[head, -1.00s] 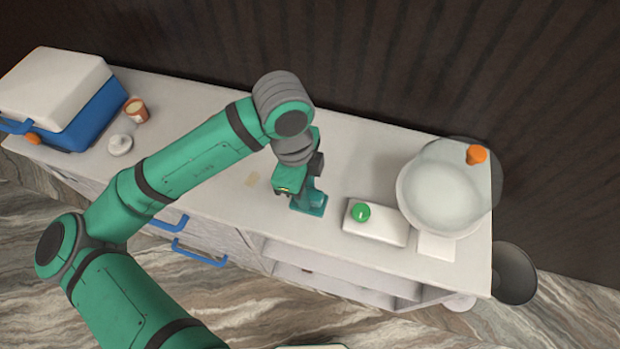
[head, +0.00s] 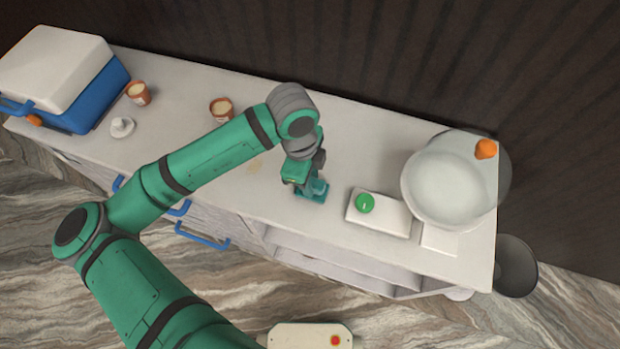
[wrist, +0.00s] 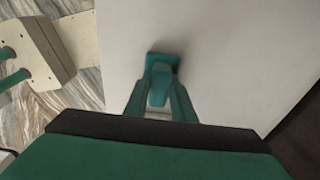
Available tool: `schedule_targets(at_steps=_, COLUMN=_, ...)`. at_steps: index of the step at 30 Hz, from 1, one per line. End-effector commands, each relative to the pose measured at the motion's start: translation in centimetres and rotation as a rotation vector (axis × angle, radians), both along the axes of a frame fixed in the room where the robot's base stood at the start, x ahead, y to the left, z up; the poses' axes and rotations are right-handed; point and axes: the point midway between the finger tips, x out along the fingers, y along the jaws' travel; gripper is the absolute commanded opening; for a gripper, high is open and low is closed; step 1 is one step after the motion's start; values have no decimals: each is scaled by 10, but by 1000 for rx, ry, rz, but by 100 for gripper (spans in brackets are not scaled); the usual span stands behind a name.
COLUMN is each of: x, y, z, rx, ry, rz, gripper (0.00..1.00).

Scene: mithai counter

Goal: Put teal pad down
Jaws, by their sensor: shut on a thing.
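My gripper hides part of the pad.
To the right are a white block (head: 393,219) bearing a green round thing (head: 365,203), a large pale bowl (head: 445,188) and an orange object (head: 485,149). Two cups (head: 139,93) (head: 221,109), a white knobbed item (head: 122,127) and a blue-and-white cooler (head: 95,100) stand left. Counter behind the pad is clear.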

Motion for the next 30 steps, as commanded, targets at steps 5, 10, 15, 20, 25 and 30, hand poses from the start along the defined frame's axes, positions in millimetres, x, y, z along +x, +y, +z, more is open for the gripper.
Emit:
schedule_targets(at_steps=5, x=0, y=0, z=-3, rx=-1, ry=0, rz=1, gripper=0)
schedule_targets(at_steps=10, x=0, y=0, z=-3, rx=0, ry=0, rz=1, gripper=42)
schedule_targets(at_steps=15, x=0, y=0, z=-2, rx=0, ry=0, rz=1, gripper=42)
schedule_targets(at_steps=20, x=1, y=1, z=5, rx=2, ry=-1, rz=1, gripper=42)
schedule_targets(at_steps=25, x=2, y=4, z=30, rx=0, ry=-2, rz=0, gripper=42)
schedule_targets(at_steps=30, x=3, y=8, z=65, rx=1, ry=-4, rz=-1, gripper=42)
